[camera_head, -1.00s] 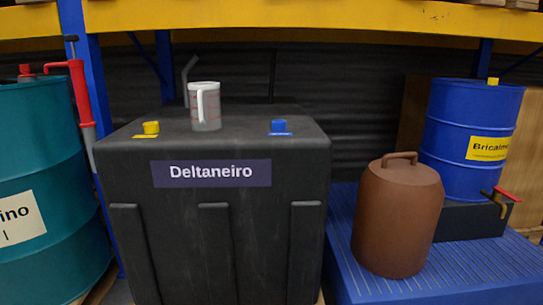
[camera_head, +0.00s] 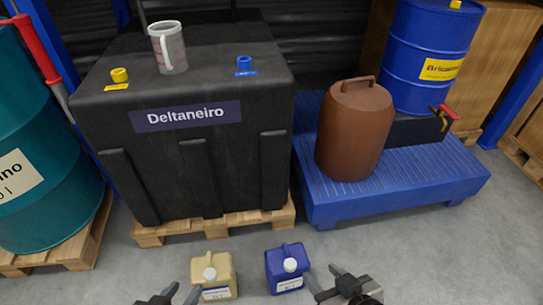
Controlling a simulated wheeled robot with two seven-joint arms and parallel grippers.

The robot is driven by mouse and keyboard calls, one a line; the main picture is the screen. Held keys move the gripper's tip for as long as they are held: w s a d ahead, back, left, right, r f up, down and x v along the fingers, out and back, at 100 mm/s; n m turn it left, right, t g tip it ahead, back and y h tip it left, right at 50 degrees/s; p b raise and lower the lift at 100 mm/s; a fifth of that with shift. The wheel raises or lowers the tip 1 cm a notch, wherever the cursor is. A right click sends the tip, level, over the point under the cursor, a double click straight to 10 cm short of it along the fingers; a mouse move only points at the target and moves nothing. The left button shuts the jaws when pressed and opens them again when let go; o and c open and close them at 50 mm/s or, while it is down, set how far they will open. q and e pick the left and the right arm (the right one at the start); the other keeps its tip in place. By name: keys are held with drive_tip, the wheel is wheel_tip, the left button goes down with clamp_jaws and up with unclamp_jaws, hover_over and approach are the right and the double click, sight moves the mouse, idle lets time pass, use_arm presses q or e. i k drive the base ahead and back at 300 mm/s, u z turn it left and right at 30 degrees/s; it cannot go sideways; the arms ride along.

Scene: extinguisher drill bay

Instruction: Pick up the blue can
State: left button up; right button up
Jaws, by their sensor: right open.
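The blue can (camera_head: 284,262) is a small jerrycan with a white cap and a white label, standing on the grey floor in front of the black tank. My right gripper (camera_head: 322,282) is at the bottom edge, just right of the blue can, with its fingers apart and nothing seen between them. My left gripper (camera_head: 178,295) is at the bottom edge, left of a beige can (camera_head: 221,270), with its two fingers spread apart and nothing seen between them. Both grippers are partly cut off by the frame.
The black tank (camera_head: 190,165) labelled Deltaneiro stands on a wooden pallet (camera_head: 222,224), with a measuring jug (camera_head: 168,48) on top. A teal drum (camera_head: 40,190) is at left. Floor at lower right is clear.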

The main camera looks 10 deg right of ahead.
sight(285, 266)
drive_tip(key=z, duration=2.3)
drive_tip(key=k, duration=0.75)
drive_tip(key=u, duration=1.7)
